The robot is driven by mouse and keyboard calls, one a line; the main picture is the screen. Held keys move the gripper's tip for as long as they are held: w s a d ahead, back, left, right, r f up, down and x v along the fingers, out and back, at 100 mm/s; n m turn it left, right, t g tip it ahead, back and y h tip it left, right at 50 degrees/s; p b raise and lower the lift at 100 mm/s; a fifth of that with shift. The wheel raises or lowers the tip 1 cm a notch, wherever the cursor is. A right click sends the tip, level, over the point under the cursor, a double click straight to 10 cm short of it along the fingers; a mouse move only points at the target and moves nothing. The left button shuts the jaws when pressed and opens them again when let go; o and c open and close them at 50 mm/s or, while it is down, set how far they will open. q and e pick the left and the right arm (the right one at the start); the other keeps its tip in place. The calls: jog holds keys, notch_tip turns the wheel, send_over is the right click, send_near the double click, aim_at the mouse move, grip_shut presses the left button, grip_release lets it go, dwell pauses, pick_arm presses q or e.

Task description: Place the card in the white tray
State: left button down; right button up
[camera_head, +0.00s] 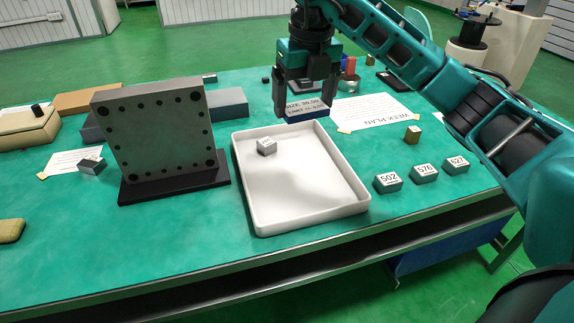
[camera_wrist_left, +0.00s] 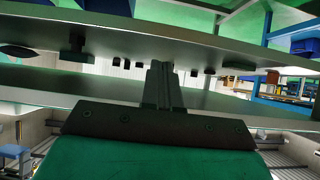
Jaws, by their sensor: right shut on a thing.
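The white tray (camera_head: 300,190) lies on the green table in the middle of the head view, with a small pale block (camera_head: 266,147) inside near its far left corner. My right gripper (camera_head: 306,106) is shut on the card (camera_head: 307,108), a dark blue-edged plate with a pale printed face. It holds the card by the tray's far edge; the exact height above the table is hard to tell. My left gripper (camera_wrist_left: 164,85) shows only in the left wrist view, with its dark fingers together and nothing visible between them.
A grey drilled plate (camera_head: 155,135) stands upright on a dark base left of the tray. Numbered blocks (camera_head: 424,174) sit to its right. A week-plan sheet (camera_head: 375,112) and a small brass-coloured block (camera_head: 412,134) lie behind these.

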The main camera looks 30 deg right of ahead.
aim_at(306, 109)
jog(key=f, duration=0.1)
jog(key=f+b, duration=0.1)
jog(key=f, duration=0.2)
jog(key=shift+s+f+b, duration=0.25)
jog(key=shift+f+b, duration=0.05)
notch_tip(306, 109, down, 10)
jog(key=shift+r+b, duration=0.2)
jog(key=shift+b, duration=0.4)
jog(key=shift+f, duration=0.55)
pick_arm(q)
jog(key=shift+d+f+b, duration=0.3)
jog(key=shift+d+f, duration=0.5)
jog(key=shift+f, duration=0.1)
pick_arm(e)
jog(key=shift+f, duration=2.1)
jog(key=shift+f, duration=0.1)
